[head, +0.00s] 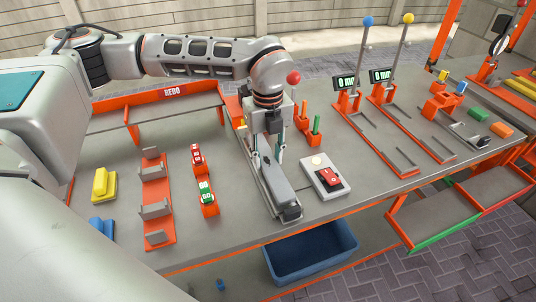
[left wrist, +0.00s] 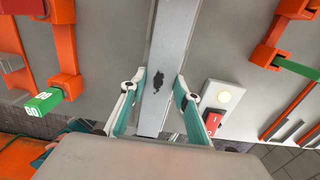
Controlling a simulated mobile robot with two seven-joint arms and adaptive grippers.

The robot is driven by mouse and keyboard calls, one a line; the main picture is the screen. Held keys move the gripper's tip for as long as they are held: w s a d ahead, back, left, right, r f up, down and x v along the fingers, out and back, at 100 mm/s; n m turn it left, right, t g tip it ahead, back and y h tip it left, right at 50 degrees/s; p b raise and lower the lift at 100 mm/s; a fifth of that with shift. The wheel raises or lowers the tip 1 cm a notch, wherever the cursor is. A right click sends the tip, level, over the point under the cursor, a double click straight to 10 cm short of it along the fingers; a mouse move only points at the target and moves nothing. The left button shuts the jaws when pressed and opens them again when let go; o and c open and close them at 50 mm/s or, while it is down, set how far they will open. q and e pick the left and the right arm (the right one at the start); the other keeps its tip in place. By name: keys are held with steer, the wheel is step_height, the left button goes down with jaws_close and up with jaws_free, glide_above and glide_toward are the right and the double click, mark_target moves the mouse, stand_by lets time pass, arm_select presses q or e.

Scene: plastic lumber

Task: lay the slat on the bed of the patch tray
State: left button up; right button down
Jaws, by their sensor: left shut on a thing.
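My left gripper (head: 267,157) points down over the middle of the bench and is shut on a long grey slat (head: 277,187). In the left wrist view the slat (left wrist: 176,35) runs lengthwise between the two teal-padded fingers (left wrist: 158,88), with a dark ragged mark on its upper face. A long narrow grey tray (head: 291,214), which looks like the patch tray, lies under the slat and in line with it. Most of its bed is hidden by the slat and gripper. I cannot tell whether the slat touches the bed. My right gripper is out of view.
A switch box with a red rocker (head: 331,177) stands close to the tray's right. Red and green blocks in orange holders (head: 208,198) and an orange rack (head: 156,205) stand left. A blue bin (head: 312,252) sits below the front edge. Two tall gauges stand behind right.

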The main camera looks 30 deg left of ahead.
arm_select(q)
steer(key=shift+f+b, duration=0.3)
steer(key=shift+f, duration=0.4)
stand_by(0.3)
steer(key=o, duration=1.3)
step_height(320, 180, up, 12)
steer(key=shift+r, duration=0.1)
